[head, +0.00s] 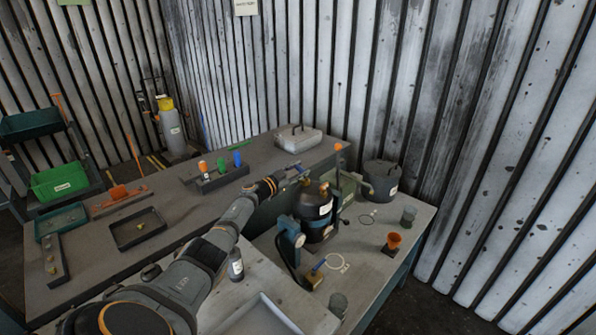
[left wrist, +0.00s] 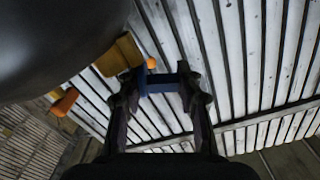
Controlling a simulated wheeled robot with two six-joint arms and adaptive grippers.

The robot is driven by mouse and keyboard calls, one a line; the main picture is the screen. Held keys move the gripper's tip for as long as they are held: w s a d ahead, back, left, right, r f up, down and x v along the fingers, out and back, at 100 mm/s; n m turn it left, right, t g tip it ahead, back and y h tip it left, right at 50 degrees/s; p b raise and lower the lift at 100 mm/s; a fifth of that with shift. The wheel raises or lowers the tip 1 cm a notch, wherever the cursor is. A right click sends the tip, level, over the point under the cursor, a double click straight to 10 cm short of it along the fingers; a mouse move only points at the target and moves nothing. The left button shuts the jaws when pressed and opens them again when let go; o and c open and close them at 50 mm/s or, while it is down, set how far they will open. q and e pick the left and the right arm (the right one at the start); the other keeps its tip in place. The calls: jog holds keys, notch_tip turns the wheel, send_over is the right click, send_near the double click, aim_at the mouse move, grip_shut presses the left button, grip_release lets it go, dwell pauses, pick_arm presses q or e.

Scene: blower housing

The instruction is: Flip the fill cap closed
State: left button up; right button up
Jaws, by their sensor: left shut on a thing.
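A dark round vessel (head: 318,231) with a white label stands on the right-hand bench, with brass-coloured fittings on top. In the left wrist view the dark rounded body (left wrist: 60,40) fills the upper left, and a brass fitting (left wrist: 122,54) shows beside it. My left gripper (head: 301,171) is just above the vessel's top. In the left wrist view its fingers (left wrist: 163,90) are shut on a blue piece (left wrist: 163,80), which looks like the fill cap. Its hinge and opening cannot be made out. My right gripper is not in view.
A blue stand (head: 290,241) is at the vessel's front left; a green box (head: 346,187) and an orange-tipped stick (head: 338,147) are behind it.

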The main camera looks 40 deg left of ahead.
pick_arm(q)
jog(key=shift+d+r+m, duration=0.15)
jog(key=shift+m, duration=0.5)
jog(key=shift+d+r+m, duration=0.1)
jog(key=shift+m, duration=0.85)
jog(key=o, duration=1)
jog(key=shift+o, duration=0.2)
jog(key=shift+f, duration=0.1)
